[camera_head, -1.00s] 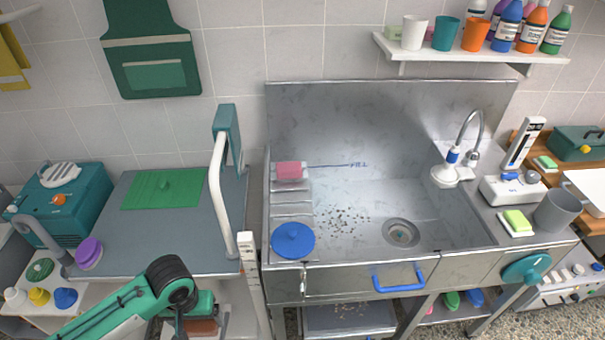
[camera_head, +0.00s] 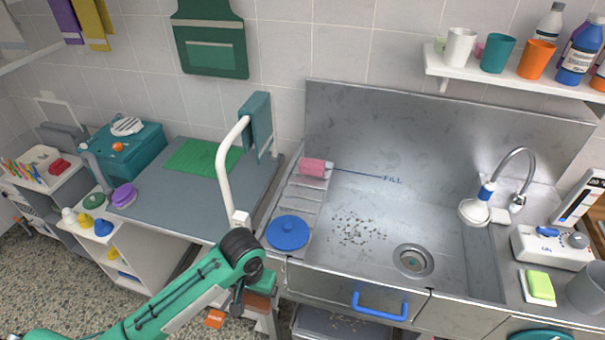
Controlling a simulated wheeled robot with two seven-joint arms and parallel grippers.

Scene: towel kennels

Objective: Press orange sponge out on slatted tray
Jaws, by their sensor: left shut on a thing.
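My left gripper (camera_head: 260,285) reaches in from the bottom left, in front of the sink's left front corner. It is shut on a brownish-orange block, the orange sponge (camera_head: 258,301), which shows just below the fingers and is partly hidden by them. The slatted tray (camera_head: 300,196) lies along the left side of the steel sink, up and to the right of the gripper. A pink sponge (camera_head: 313,168) lies at its far end and a round blue lid (camera_head: 288,233) at its near end. My right gripper is not in view.
Dark crumbs (camera_head: 358,231) lie in the basin beside the drain (camera_head: 413,261). A blue handle (camera_head: 379,306) sticks out in front. The tray's middle slats are clear.

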